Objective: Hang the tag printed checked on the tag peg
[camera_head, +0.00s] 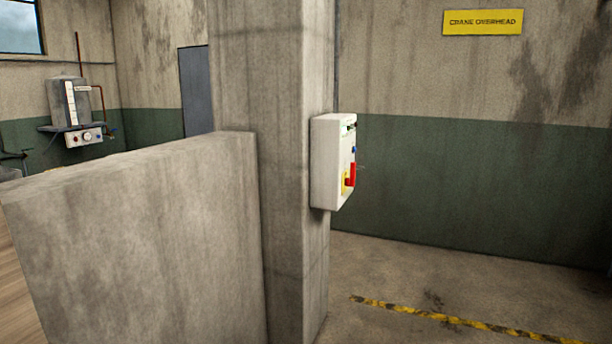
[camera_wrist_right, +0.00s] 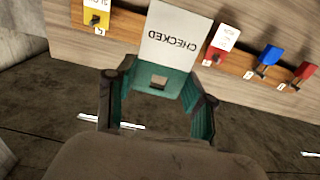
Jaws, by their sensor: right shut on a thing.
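The white tag printed CHECKED (camera_wrist_right: 178,36) shows in the right wrist view, its lettering upside down there. My right gripper (camera_wrist_right: 158,84), with dark links and teal pads, is shut on one end of this tag. Behind it is a wooden rail (camera_wrist_right: 236,64) with several pegs and coloured tags: a yellow one (camera_wrist_right: 97,12), a red-and-white one (camera_wrist_right: 221,42), a blue one (camera_wrist_right: 269,55) and a red one (camera_wrist_right: 305,71). I cannot tell whether the held tag touches the rail. Neither gripper shows in the head view, and I cannot make out the tag peg there for certain.
A concrete pillar (camera_head: 270,100) and low wall (camera_head: 140,240) stand close in front. A white control box (camera_head: 325,160) with a red-and-yellow switch is on the pillar. A grey tank (camera_head: 68,100) hangs at the back left. The floor at right is clear, crossed by a striped line (camera_head: 450,319).

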